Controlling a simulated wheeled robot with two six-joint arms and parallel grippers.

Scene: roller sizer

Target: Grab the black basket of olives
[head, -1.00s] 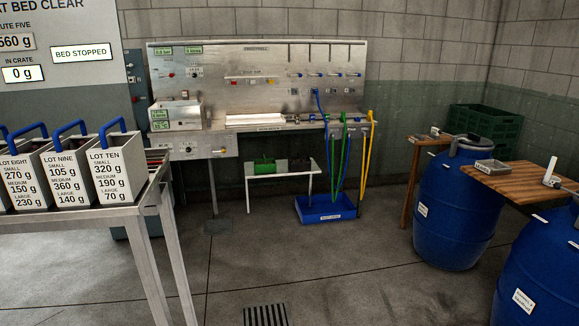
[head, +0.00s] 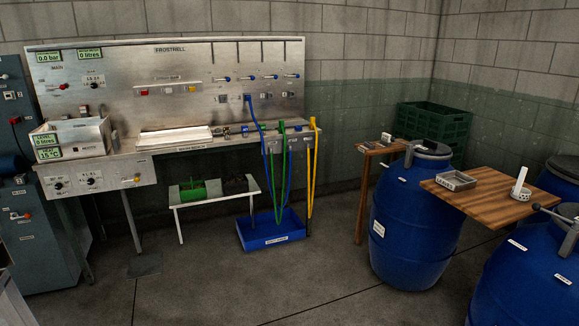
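A small black basket (head: 235,185) stands at the right end of a low white table (head: 215,198) under the steel wall bench. It is dark and small in the head view, so I cannot make out the olives in it. A green basket (head: 193,190) stands just left of it on the same table. Neither of my grippers shows in the head view.
A blue tray (head: 270,236) with hanging hoses sits on the floor right of the low table. Blue barrels (head: 415,220) and a wooden table (head: 480,195) stand at the right. A dark green crate (head: 434,133) is in the back corner. The floor in front is clear.

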